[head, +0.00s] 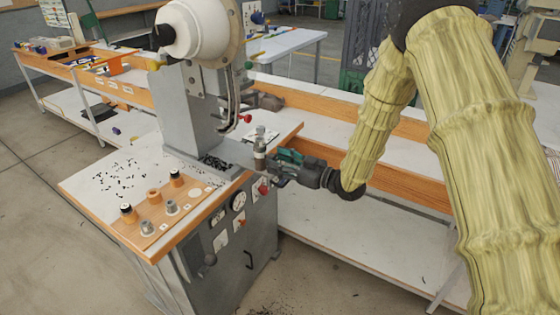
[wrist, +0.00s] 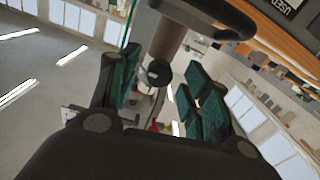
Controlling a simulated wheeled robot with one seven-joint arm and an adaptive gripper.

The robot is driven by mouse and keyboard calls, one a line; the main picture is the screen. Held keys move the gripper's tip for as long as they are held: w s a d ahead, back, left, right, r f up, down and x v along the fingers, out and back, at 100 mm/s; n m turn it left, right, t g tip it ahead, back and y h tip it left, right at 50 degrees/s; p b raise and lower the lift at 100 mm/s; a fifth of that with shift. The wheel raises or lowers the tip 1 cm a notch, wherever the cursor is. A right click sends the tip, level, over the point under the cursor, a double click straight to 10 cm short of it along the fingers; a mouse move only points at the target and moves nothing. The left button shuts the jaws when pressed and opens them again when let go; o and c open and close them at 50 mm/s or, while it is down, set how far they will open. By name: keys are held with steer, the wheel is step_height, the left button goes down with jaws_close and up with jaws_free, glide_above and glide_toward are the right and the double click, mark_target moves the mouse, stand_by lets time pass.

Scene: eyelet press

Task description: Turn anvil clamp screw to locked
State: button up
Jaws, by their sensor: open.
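My gripper (head: 278,168), with green finger pads, is beside the right side of the press, close to the upright grey anvil post (head: 260,157). In the wrist view, my gripper (wrist: 160,78) is open, one finger on each side of a dark round knob (wrist: 158,73). The knob sits on the side of the grey post (wrist: 167,42) and looks like the anvil clamp screw. I see no clear contact between pads and knob. In the head view the fingers hide the screw. Its turn position cannot be read.
A long bench (head: 330,115) runs behind; the floor in front is clear.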

steer(key=c, duration=1)
steer(key=shift+c, duration=0.2)
